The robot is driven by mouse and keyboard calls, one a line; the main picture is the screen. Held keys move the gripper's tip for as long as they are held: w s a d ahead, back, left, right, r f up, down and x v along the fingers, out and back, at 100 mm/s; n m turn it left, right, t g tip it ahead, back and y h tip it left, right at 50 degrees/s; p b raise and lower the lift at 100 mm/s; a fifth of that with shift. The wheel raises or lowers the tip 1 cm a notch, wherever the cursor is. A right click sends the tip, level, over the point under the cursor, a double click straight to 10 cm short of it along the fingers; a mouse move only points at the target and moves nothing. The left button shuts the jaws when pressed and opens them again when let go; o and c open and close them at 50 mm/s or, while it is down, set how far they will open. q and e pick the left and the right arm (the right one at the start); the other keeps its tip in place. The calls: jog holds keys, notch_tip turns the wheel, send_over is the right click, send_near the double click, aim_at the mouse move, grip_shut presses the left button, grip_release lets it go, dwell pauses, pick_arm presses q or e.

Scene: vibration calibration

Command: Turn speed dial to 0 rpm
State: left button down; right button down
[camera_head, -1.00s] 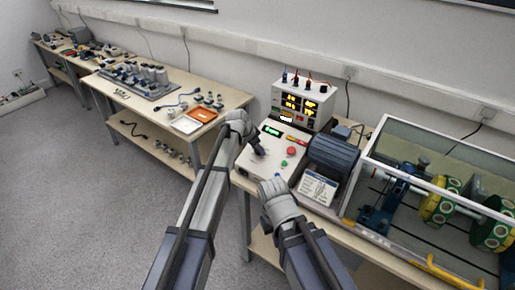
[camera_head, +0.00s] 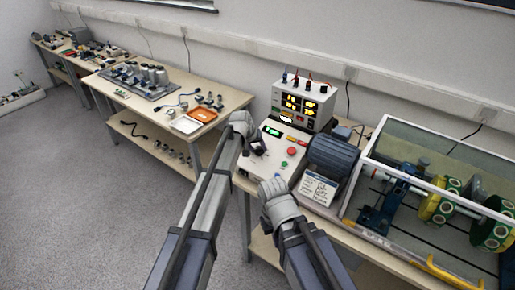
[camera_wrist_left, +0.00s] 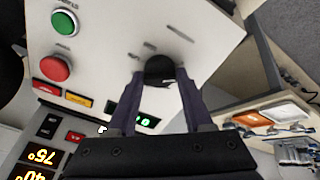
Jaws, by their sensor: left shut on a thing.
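The black speed dial (camera_wrist_left: 160,68) is on the sloped white control panel (camera_wrist_left: 105,25). It lies between the two fingers of my left gripper (camera_wrist_left: 161,76), which is shut on it. The green panel display (camera_head: 271,131) shows lit characters. In the left wrist view the display (camera_wrist_left: 147,120) is partly behind a finger, and I cannot read it fully. My right arm is low beside the panel; its gripper fingers do not show.
A green button (camera_wrist_left: 65,22) and a red button (camera_wrist_left: 55,68) are beside the dial. A meter box (camera_head: 303,105) with lit yellow readouts stands behind the panel. A blue motor (camera_head: 332,155) and a clear-walled rotor enclosure (camera_head: 440,150) are to the right.

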pick_arm(q)
jog(key=shift+n, duration=1.1)
jog(key=shift+c, duration=1.6)
grip_release()
jog(key=shift+r, duration=0.1)
jog(key=p+v, duration=0.7)
jog(key=shift+r, duration=0.3)
jog(key=shift+s, duration=0.15)
